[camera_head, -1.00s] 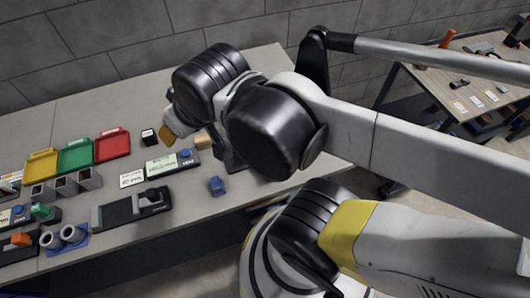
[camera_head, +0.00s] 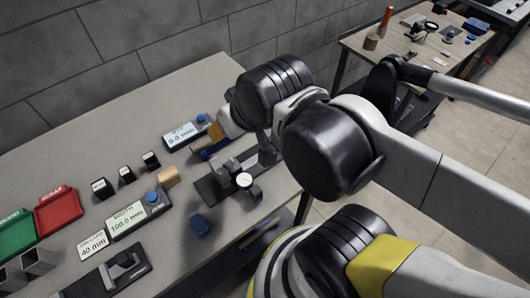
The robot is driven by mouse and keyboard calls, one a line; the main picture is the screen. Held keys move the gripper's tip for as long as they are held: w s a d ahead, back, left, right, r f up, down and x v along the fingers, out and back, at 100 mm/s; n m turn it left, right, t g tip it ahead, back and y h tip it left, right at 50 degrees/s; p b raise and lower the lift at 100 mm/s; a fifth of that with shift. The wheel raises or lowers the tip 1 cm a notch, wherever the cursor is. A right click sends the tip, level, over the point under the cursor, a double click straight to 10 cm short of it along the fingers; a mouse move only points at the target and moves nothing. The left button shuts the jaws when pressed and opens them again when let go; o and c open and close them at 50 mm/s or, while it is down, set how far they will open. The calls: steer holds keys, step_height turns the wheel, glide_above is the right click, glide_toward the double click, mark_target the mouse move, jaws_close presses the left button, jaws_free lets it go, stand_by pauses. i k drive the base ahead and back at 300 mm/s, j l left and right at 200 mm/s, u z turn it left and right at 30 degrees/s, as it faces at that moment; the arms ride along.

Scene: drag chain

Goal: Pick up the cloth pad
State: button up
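I cannot pick out the cloth pad with certainty. A small dark blue lump (camera_head: 202,226) lies on the near part of the workbench, but its material is too small to tell. My gripper (camera_head: 214,138) is at the end of my arm, low over the bench near a display unit with a blue knob (camera_head: 183,135). A tan-brown piece shows at my gripper; I cannot tell whether it is part of it or held. The fingertips are not clear. My wrist and arm links hide part of the bench's right end.
The grey workbench (camera_head: 120,115) is bare at the back left. A red tray (camera_head: 58,208), a green tray (camera_head: 16,235), a width display (camera_head: 139,214), a tan block (camera_head: 167,177) and a dial gauge fixture (camera_head: 243,181) stand on it. A second table (camera_head: 400,52) with tools is at the upper right.

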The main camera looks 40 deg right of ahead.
mark_target(200, 225)
steer(key=k+u, duration=0.2)
steer(key=u, duration=0.2)
steer(key=k+u, duration=0.15)
steer(key=u, duration=0.25)
steer(key=k+j+u, duration=0.15)
steer(key=u, duration=0.2)
